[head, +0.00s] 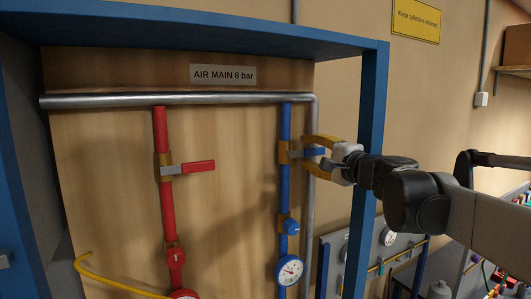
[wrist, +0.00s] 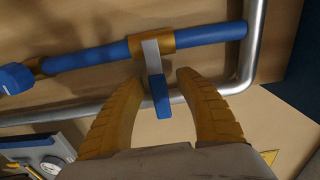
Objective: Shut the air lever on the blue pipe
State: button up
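The blue pipe (head: 284,187) runs down the board in the head view and crosses the wrist view (wrist: 196,35). Its brass valve (head: 284,152) carries a lever with a grey arm and a blue grip (head: 314,151). The lever sticks out to the right, crosswise to the pipe. My gripper (head: 313,155) has its yellow fingers above and below the lever in the head view. In the wrist view my gripper (wrist: 160,85) is open, and the blue grip (wrist: 160,97) is between the fingers with gaps on both sides.
A red pipe (head: 160,130) with a red lever (head: 198,167) stands to the left. A grey pipe (head: 313,215) runs down just right of the blue pipe. A blue frame post (head: 372,100) stands near my arm. A gauge (head: 289,270) sits lower on the blue pipe.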

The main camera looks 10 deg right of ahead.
jog(key=v, duration=1.2)
jog(key=s+a+f+n+g+b, duration=0.2)
jog(key=s+a+f+b, duration=0.3)
jog(key=f, duration=0.6)
jog(key=a+f+n+g+b, duration=0.25)
jog(key=f+b, duration=0.45)
jog(key=f, duration=0.5)
jog(key=s+a+f+n+g+b, duration=0.25)
jog(key=f+b, duration=0.35)
jog(key=f, duration=0.5)
jog(key=s+f+n+g+h+b, duration=0.1)
jog(key=s+f+b, duration=0.3)
jog(key=f, duration=0.8)
jog(key=s+d+f+n+g+h+b, duration=0.1)
jog(key=s+f+n+h+b, duration=0.1)
jog(key=f+b, duration=0.6)
jog(key=s+f+n+g+h+b, duration=0.1)
jog(key=s+f+n+b, duration=0.3)
jog(key=f, duration=1.2)
jog(key=s+h+b, duration=0.1)
jog(key=s+b, duration=0.1)
jog(key=b, duration=0.1)
jog(key=shift+s+d+h, duration=0.2)
jog(key=shift+d+h, duration=0.1)
jog(key=shift+d, duration=0.1)
